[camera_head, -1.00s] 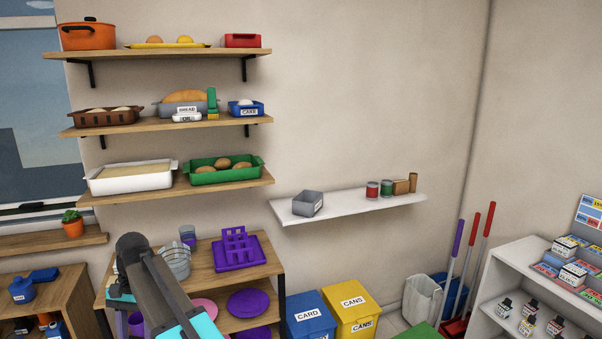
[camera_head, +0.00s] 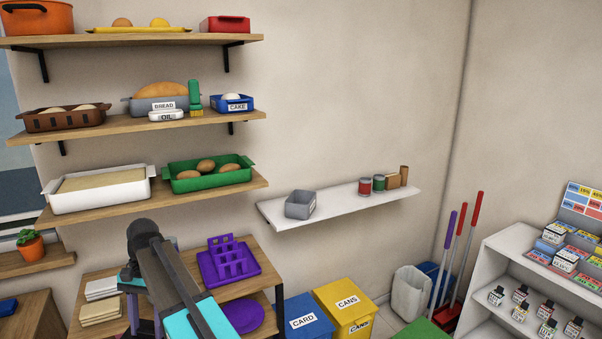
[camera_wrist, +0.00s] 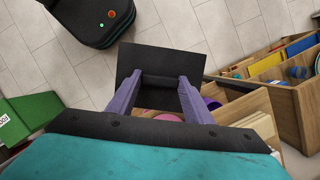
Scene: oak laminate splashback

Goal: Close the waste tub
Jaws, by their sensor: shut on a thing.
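My gripper (camera_wrist: 161,88), with two purple fingers, is shut on a flat dark square panel (camera_wrist: 160,58) with a thick dark bar between the fingertips. It looks like a lid, held above the floor. A green box (camera_wrist: 32,112) with a partly cut-off white label stands at the left of the wrist view; it may be the waste tub, but its opening is not clear. A green corner (camera_head: 424,329) shows at the bottom edge of the head view.
A blue CARD bin (camera_head: 304,317) and a yellow CANS bin (camera_head: 346,304) stand by the wall. A wooden shelf unit (camera_head: 236,285) is close to my arm, and wooden furniture (camera_wrist: 289,107) stands right in the wrist view. Tiled floor (camera_wrist: 215,28) is free ahead.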

